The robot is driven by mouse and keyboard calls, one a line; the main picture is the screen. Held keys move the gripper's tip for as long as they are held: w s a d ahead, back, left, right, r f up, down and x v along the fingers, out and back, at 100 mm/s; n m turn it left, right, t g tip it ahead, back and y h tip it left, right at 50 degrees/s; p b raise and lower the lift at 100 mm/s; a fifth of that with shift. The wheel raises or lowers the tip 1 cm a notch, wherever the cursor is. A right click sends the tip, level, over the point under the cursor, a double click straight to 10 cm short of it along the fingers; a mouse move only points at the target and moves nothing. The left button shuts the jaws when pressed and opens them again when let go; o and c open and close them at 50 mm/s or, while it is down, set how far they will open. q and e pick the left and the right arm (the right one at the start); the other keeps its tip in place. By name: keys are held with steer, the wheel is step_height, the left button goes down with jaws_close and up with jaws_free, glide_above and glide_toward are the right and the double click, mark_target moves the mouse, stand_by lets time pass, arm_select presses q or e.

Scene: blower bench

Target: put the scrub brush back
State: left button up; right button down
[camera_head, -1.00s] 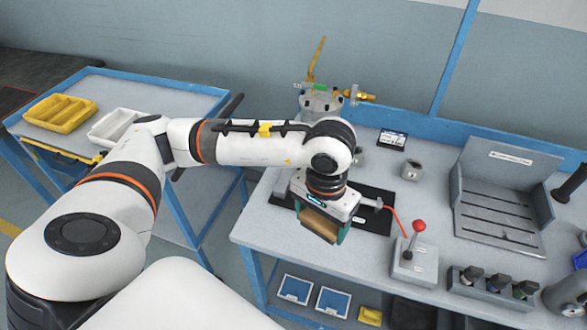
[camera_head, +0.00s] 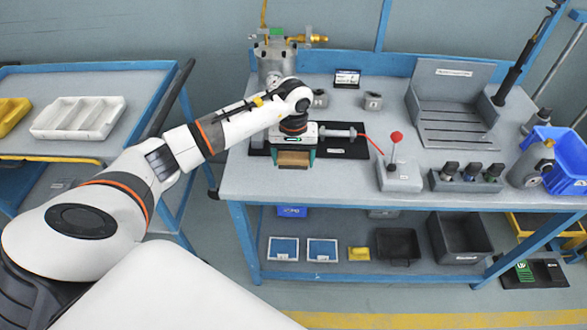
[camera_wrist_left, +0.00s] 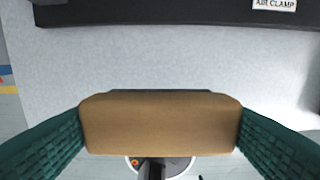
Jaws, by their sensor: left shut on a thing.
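The scrub brush, a brown block (camera_wrist_left: 160,122), is held between the teal finger pads of my left gripper (camera_head: 294,156). In the wrist view the pads press on its two ends and a dark strip shows along its far edge. In the head view the brush (camera_head: 292,160) shows below the gripper, near the front edge of the workbench (camera_head: 345,185). The gripper hides part of the black mat behind it. My right gripper is not in view.
The black mat (camera_head: 352,148) carries a metal clamp part with a red hose. A control box with a red-knobbed lever (camera_head: 398,176) stands to the right. A grey slotted tray (camera_head: 455,105) and a blue bin (camera_head: 565,160) stand farther right. A side table with a white tray (camera_head: 78,118) is at left.

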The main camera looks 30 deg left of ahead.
mark_target(294, 178)
arm_select(q)
steer(key=shift+f, duration=0.7)
step_height(294, 178, down, 3)
steer(key=shift+f+p, duration=0.1)
steer(key=shift+p, duration=0.25)
steer(key=shift+f, duration=0.1)
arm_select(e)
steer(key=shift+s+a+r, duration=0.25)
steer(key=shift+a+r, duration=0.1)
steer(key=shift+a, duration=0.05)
arm_select(q)
steer(key=shift+f, duration=0.1)
steer(key=o, duration=0.9)
steer(key=shift+o, duration=0.2)
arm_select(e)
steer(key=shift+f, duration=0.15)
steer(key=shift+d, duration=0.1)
